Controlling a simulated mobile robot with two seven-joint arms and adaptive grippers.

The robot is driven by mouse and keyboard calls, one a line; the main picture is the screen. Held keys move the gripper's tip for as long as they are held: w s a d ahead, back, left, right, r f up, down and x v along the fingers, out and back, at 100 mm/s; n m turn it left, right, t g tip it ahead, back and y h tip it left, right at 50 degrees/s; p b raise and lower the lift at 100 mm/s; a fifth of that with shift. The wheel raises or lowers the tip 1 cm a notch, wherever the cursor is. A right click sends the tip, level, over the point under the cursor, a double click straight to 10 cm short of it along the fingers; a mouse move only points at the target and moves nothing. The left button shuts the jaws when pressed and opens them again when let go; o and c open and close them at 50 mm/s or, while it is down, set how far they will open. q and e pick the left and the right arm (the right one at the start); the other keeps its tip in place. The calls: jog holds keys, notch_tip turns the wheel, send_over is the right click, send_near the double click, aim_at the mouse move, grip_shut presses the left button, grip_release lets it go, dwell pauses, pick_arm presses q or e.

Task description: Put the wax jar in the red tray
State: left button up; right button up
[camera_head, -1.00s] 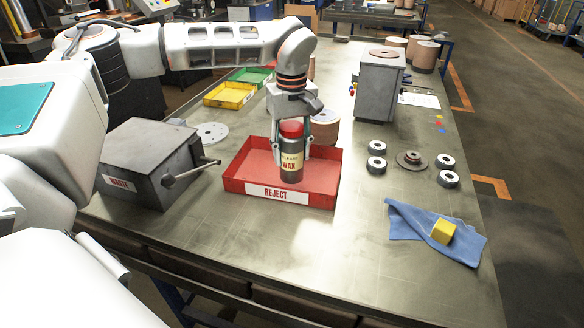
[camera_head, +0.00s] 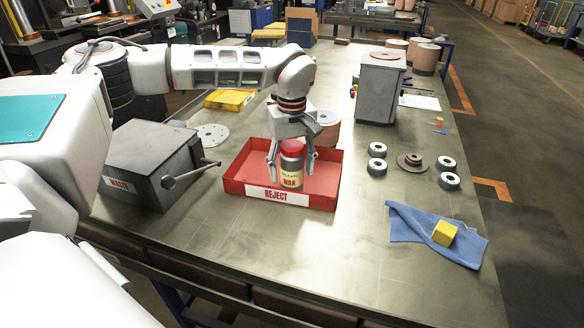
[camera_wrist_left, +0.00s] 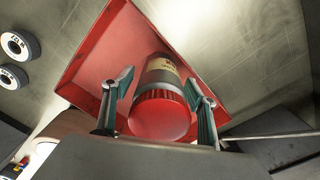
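The wax jar (camera_head: 291,165) has a red lid, a dark body and a cream WAX label. It stands upright in the red tray (camera_head: 234,185) marked REJECT, near the front wall, which hides its base. My left gripper (camera_head: 291,158) points down over the tray, with its fingers spread on either side of the jar. In the left wrist view, the jar (camera_wrist_left: 160,112) is between the fingers, with gaps visible beside it, and the tray (camera_wrist_left: 100,62) lies beyond. My right gripper is not in view.
A grey WASTE box (camera_head: 150,165) with a handle stands left of the tray. A disc stack (camera_head: 327,128) is close behind it. A grey stand (camera_head: 379,88), several small rolls and a blue cloth (camera_head: 425,232) with a yellow block (camera_head: 444,233) are to the right. The front middle is clear.

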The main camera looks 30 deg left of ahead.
aim_at(292, 145)
pick_arm(q)
jog(key=shift+r, duration=0.25)
notch_tip(292, 145, up, 12)
jog(key=shift+f+p, duration=0.1)
jog(key=shift+p, duration=0.6)
